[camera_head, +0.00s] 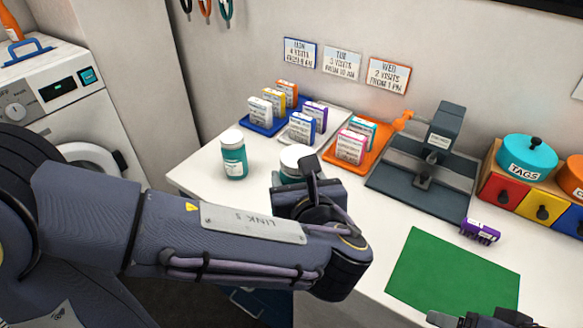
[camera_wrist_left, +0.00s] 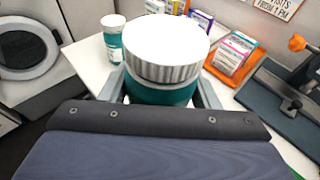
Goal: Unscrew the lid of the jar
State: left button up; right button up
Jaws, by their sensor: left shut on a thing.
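A teal jar (camera_wrist_left: 160,92) with a wide white ribbed lid (camera_wrist_left: 165,48) stands on the white counter. The lid sits on top of the jar. In the head view the jar (camera_head: 287,178) is partly hidden behind my left wrist, with its white lid (camera_head: 296,155) showing. My left gripper (camera_wrist_left: 163,96) is shut on the jar's teal body, one finger at each side below the lid. Part of my right gripper (camera_head: 482,318) shows at the bottom edge of the head view; its finger opening is not clear.
A second teal jar with a white cap (camera_head: 233,155) stands left of the held jar. Blue (camera_head: 262,128) and orange (camera_head: 330,160) trays hold small boxes behind.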

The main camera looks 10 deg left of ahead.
pick_arm(q)
jog(key=shift+v, duration=0.85)
jog(key=shift+r, duration=0.1)
jog(key=o, duration=0.5)
jog(key=c, duration=0.8)
